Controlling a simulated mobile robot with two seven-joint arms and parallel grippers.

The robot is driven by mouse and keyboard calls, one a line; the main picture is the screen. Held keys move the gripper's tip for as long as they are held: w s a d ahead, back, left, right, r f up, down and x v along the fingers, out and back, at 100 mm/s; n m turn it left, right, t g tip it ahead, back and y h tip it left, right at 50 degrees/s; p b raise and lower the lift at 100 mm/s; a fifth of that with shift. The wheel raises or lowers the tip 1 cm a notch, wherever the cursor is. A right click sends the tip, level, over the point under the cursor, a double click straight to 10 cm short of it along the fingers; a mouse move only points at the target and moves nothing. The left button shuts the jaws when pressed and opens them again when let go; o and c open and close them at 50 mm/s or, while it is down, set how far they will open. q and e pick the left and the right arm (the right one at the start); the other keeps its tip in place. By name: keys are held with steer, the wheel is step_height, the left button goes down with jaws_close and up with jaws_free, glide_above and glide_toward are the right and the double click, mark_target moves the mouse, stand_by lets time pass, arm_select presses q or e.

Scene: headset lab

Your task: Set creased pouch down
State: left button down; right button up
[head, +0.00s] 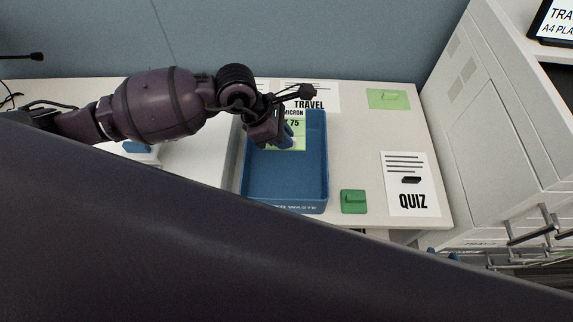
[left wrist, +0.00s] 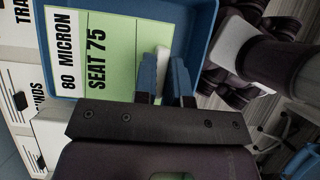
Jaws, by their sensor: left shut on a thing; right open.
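The creased pouch (head: 285,143) is pale green with a white label band reading MICRON and 75. In the left wrist view the pouch (left wrist: 110,45) shows a fold line across it. My left gripper (head: 291,143) is shut on the pouch's edge, at a whitish part between the fingers, also seen in the left wrist view (left wrist: 166,76). The pouch is over the back part of a deep blue tray (head: 284,207) marked WASTE. I cannot tell whether it touches the tray's floor. My right gripper is not in view.
A QUIZ sheet (head: 408,198), a dark green block (head: 353,202) and a light green piece (head: 388,99) lie right of the tray. A TRAVEL sheet (head: 323,97) lies behind it. A white cabinet (head: 500,130) stands at right. The tray's front half is empty.

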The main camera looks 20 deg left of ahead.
arm_select(q)
step_height(320, 180, down, 18)
steer(key=shift+s+r, duration=0.1)
stand_by(0.5)
steer(key=shift+b, duration=0.3)
steer(key=c, duration=1.2)
jaws_free()
steer(key=shift+r, duration=0.1)
steer(key=v, duration=1.1)
steer(key=shift+a+r, duration=0.25)
steer(key=shift+r, duration=0.1)
